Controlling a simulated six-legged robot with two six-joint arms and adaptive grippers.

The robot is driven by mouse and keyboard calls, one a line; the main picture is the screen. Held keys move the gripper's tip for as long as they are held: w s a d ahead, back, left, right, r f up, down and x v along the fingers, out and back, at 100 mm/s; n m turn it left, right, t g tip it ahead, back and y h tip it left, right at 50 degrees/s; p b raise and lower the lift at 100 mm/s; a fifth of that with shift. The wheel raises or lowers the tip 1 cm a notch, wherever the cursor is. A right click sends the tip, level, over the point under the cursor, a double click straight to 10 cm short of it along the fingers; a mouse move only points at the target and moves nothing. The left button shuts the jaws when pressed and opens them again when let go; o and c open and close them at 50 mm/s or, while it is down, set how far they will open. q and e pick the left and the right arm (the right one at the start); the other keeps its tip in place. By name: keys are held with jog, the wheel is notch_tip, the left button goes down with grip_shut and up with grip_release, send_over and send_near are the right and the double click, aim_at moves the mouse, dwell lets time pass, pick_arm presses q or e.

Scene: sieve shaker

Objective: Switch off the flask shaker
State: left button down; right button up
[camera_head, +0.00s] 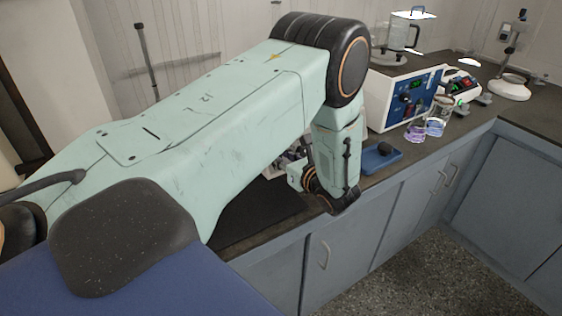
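My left arm comes in from the left and covers much of the counter. Its wrist bends back near the counter's front edge, and only small metal and pale parts show at my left gripper (291,158). The fingertips are hidden, so I cannot tell whether they are open or touching anything. No flask shaker can be clearly made out; it may be behind my arm. A white box with a blue control panel (414,93), knobs and a small display stands right of my arm, apart from it; I cannot tell whether it is the shaker. My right gripper is not in view.
A blue flat device (382,157) with a dark knob lies near the front edge of the dark counter (246,222). Small glass beakers (416,131) with purple liquid stand by the panel. A red-and-white device (462,86) and a white stand (509,86) are farther right.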

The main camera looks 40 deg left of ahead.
pick_arm(q)
jog(key=shift+d+f+y+b, duration=0.1)
jog(key=shift+y+b, duration=0.4)
jog(key=c, duration=1.2)
grip_release()
jog(key=shift+d, duration=0.15)
jog(key=shift+o, duration=0.4)
jog(key=v, duration=1.1)
jog(key=shift+s+d, duration=0.25)
jog(key=shift+d, duration=0.05)
